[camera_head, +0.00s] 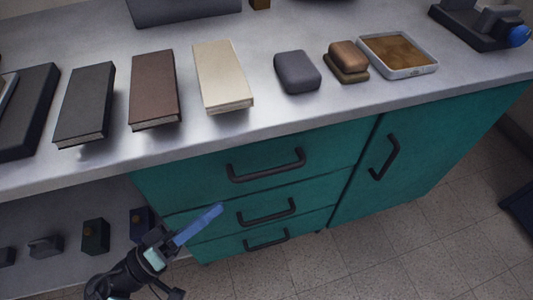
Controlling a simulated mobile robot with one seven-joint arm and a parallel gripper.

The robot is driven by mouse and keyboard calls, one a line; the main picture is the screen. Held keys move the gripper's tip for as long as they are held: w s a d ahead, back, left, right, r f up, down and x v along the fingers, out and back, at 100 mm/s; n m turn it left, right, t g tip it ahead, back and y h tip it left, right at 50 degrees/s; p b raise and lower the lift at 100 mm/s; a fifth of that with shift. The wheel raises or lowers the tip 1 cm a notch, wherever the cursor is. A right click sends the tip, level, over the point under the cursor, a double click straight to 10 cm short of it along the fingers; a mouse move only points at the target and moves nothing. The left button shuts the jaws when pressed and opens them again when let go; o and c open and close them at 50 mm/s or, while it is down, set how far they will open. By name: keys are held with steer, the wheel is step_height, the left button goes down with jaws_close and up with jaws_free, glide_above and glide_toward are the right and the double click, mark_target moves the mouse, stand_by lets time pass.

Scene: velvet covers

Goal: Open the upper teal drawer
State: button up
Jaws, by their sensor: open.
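The upper teal drawer (330,152) is under the counter's front edge and is shut, its front flush with the drawers below. Its dark bar handle (266,167) runs across the front. Two more teal drawers with like handles sit below it: the middle handle (266,213) and the lowest handle (266,241). My gripper (196,226) is in front of the left side of the drawer stack, lower left of the upper handle and apart from it. A long blue finger points up and right. The gripper is open, with nothing seen between its fingers.
The grey counter (320,112) overhangs the drawers and carries books, a grey block (297,72), a brown block (347,57) and a tray (431,68). A teal cupboard door (430,140) is at right. An open shelf (60,278) with small dark objects is at left. The tiled floor ahead is clear.

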mark_target(266, 171)
steer(key=x, duration=1.2)
steer(key=shift+d+r+b, duration=0.1)
steer(key=shift+d+b, duration=0.3)
steer(key=shift+c, duration=0.2)
jaws_close()
stand_by(0.6)
